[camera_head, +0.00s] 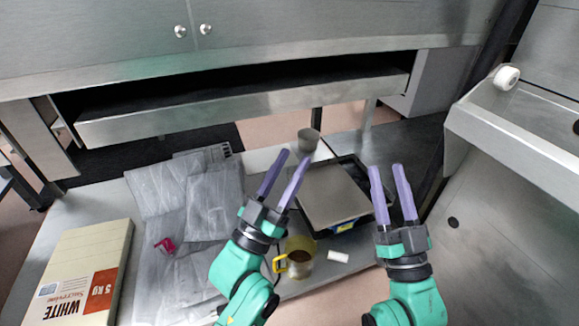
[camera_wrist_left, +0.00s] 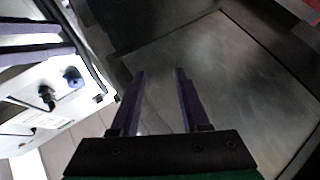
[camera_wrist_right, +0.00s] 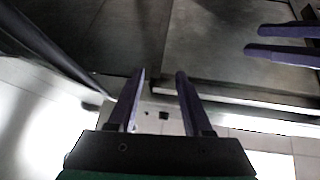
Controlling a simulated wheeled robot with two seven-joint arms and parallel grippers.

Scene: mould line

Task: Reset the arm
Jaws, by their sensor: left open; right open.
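My left gripper (camera_head: 286,173) has two purple fingers on a green and black arm. It is raised over the table, just left of the square scale (camera_head: 330,193), with its fingers apart and nothing between them. It shows in the left wrist view (camera_wrist_left: 158,76) with a clear gap. My right gripper (camera_head: 387,170) points up and away at the right edge of the scale, also parted and empty. It shows in the right wrist view (camera_wrist_right: 160,76). The two grippers are apart from each other.
Several clear plastic bags (camera_head: 214,203) lie on the table, with a pink item (camera_head: 165,245) on them. A cardboard-like box (camera_head: 85,275) is at the left. A yellow-handled jug (camera_head: 298,262), a white cylinder (camera_head: 338,256) and a grey cup (camera_head: 308,139) stand or lie near the scale.

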